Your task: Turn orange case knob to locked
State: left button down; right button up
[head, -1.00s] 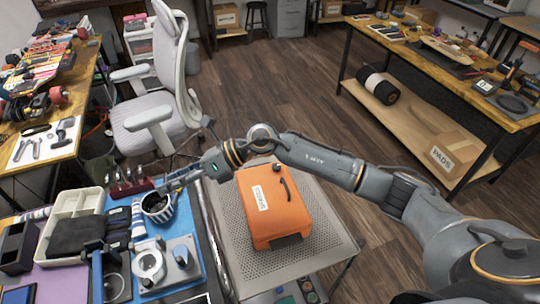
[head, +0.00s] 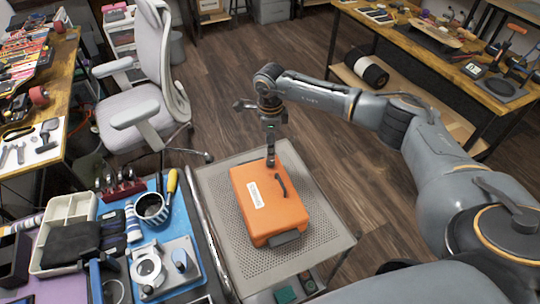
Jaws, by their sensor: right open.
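The orange case (head: 268,215) lies flat on a perforated metal cart top, with a white label and a black handle (head: 281,186) on its lid. My right gripper (head: 271,160) points down at the far edge of the case, close to or just above its lid. It is open, with nothing seen in it. The case knob cannot be made out now; my gripper covers the far part of the lid. My left gripper is out of view.
The cart top (head: 322,228) has bare room around the case. Left of it, a blue mat (head: 205,235) bears a striped cup (head: 151,208), a yellow-handled tool (head: 172,181) and a grey fixture. An office chair (head: 150,95) stands behind.

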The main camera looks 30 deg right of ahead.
aim_at(270, 161)
notch_tip(270, 161, down, 7)
jog(key=shift+r+p, duration=0.15)
jog(key=shift+p, duration=0.35)
grip_shut()
